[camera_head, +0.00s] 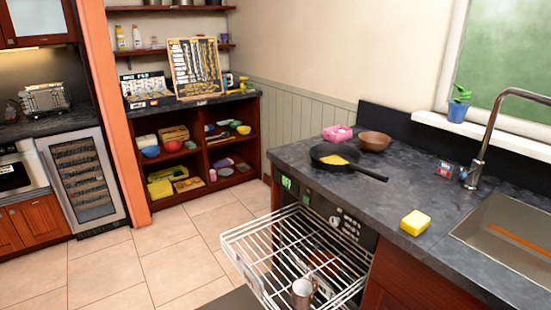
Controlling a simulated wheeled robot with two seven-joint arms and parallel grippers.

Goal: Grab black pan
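A black pan (325,155) sits on the dark stone counter, left of the sink. Its handle (367,173) points to the right and toward the front. Something yellow (335,160) lies inside the pan. Neither of my grippers shows in the head view.
A yellow sponge (415,222) lies near the counter's (385,205) front edge, and a sink (510,235) with a tall faucet is at right. A wire rack (290,250) is pulled out below, with a metal cup in it.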

